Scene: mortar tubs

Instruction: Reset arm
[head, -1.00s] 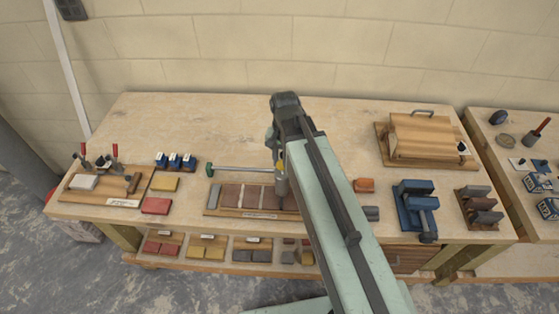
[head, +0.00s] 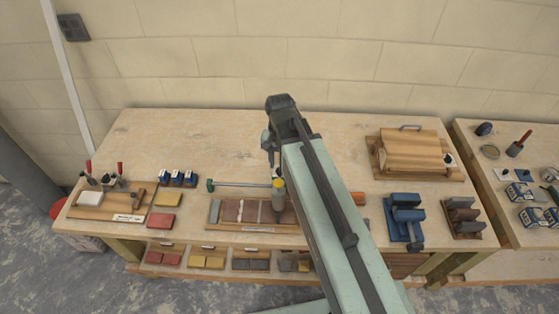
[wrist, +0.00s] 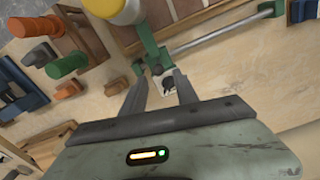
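My arm reaches over the workbench (head: 230,130). My gripper (head: 268,152) hangs down from the wrist near the middle of the bench and is partly hidden by the arm. In the wrist view the two fingers of my gripper (wrist: 160,78) stand apart, with a gap between the tips. A green end piece of a steel bar tool (wrist: 225,35) shows beyond and between the tips. Its rod also shows in the head view (head: 238,184). I see no object clearly gripped. A grey cylinder with a yellow top (head: 279,200) stands just in front of my gripper.
A tray of brown and grey pieces (head: 248,226) lies at the front. A board with red-handled clamps (head: 95,207) is at left. A wooden press (head: 415,155), blue holder (head: 405,220) and brick rack (head: 465,218) are at right. The back middle of the bench is clear.

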